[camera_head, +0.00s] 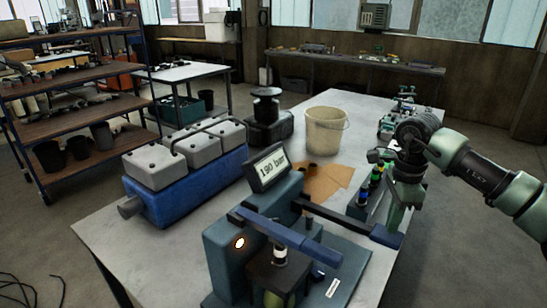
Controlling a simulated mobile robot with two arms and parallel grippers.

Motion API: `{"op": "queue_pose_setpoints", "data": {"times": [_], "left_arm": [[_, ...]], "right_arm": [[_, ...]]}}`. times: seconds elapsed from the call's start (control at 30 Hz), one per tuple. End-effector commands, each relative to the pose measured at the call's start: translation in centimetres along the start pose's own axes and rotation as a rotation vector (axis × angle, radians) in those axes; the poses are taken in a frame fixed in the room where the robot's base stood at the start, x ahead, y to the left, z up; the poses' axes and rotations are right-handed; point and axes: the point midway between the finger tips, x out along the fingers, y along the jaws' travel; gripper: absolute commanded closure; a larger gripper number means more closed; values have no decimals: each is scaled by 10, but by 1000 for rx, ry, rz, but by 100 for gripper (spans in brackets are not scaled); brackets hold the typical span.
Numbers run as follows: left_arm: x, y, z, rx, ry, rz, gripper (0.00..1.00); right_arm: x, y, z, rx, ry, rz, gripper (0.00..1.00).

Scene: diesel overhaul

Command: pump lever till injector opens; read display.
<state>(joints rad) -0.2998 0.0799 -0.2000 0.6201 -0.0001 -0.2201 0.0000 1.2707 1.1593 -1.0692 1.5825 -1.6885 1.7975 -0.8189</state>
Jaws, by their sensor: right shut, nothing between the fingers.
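The injector tester (225,262) stands at the front of the bench. Its tilted display (269,167) reads "190 bar". A dark lever (345,218) runs from the tester to the right and ends in a thicker grip (385,236). Below the blue arm (290,237) of the tester, a small pale and dark part that looks like the injector (280,254) shows; its lower end is hidden. My right gripper (394,218) points down, shut and empty, just above or behind the lever grip; I cannot tell whether they touch. My left gripper is out of view.
A blue engine block with grey covers (187,180) stands at the left of the bench. A cream bucket (326,132), brown paper (322,180) and a rack of coloured small parts (372,188) lie behind the tester. Shelves (75,75) stand at the left.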

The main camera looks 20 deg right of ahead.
Motion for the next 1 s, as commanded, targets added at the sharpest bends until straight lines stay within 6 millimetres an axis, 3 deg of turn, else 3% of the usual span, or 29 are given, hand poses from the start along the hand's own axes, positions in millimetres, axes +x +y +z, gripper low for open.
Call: {"op": "queue_pose_setpoints", "data": {"times": [0.37, 0.77, 1.0], "left_arm": [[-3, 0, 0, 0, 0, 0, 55], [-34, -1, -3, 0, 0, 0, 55], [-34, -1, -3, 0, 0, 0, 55]], "right_arm": [[-5, 0, 0, 1, 0, -2, 100], [-42, 0, 0, 1, -1, -3, 100], [-42, 0, 0, 1, 0, -2, 100]]}}
